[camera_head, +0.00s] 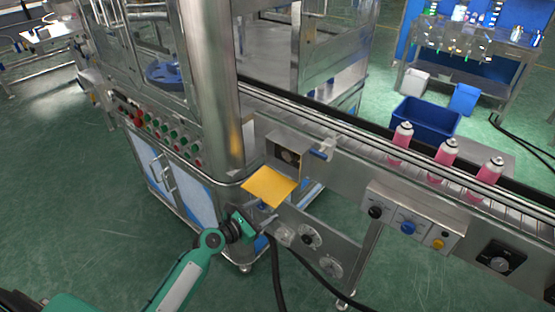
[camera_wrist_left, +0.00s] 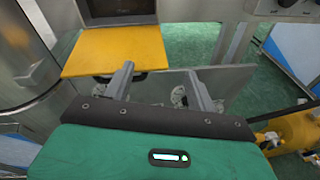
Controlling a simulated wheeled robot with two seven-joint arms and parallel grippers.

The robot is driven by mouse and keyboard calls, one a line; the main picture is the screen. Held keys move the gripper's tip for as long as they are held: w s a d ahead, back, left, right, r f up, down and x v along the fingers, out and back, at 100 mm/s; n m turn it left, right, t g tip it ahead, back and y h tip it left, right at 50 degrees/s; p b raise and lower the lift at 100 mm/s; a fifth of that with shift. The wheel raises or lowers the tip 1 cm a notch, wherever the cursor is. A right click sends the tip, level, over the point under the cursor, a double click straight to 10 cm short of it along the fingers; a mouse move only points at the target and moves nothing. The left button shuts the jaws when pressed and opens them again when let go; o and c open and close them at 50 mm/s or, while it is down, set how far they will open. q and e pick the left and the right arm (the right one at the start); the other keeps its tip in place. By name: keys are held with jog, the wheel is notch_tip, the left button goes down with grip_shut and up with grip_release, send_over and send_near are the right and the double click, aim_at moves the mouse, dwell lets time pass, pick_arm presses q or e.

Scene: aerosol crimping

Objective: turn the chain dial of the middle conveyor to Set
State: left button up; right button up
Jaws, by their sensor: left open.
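A metal plate (camera_head: 352,258) below the conveyor carries several round dials, one of them a dark-knobbed dial (camera_head: 308,236) and another a lower dial (camera_head: 332,266). Labels are too small to read, so I cannot tell which is the chain dial or where it points. My left gripper (camera_head: 266,222) is at the plate's left end, below a yellow plate. In the left wrist view its two fingers (camera_wrist_left: 160,72) are apart with nothing between them. Pale round dials (camera_wrist_left: 180,96) show beyond and between the fingers, partly hidden by the gripper body. My right gripper is not in view.
The yellow plate (camera_head: 270,186) sticks out just above my left gripper. A box with black, blue and yellow knobs (camera_head: 407,227) and a larger black dial (camera_head: 501,256) are to the right. Pink cans (camera_head: 444,158) stand on the conveyor. Black cables (camera_head: 277,275) hang below. Green floor is open in front.

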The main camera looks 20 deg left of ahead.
pick_arm(q)
jog(key=w+a+r+n+t, duration=0.2)
jog(key=w+a+r+n, duration=0.25)
jog(key=n, duration=0.25)
send_near(286, 157)
jog(key=shift+w+d+f+n+t+y, duration=0.1)
jog(key=shift+w+d+n+t+y, duration=0.2)
jog(key=shift+d+t+y, duration=0.15)
jog(key=b+x, duration=0.1)
jog(key=x, duration=0.5)
jog(key=shift+f, duration=0.1)
jog(key=shift+w+d, duration=0.15)
jog(key=shift+w, duration=0.25)
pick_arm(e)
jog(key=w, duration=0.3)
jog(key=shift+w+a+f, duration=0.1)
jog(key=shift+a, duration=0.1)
pick_arm(q)
jog(key=shift+c, duration=0.3)
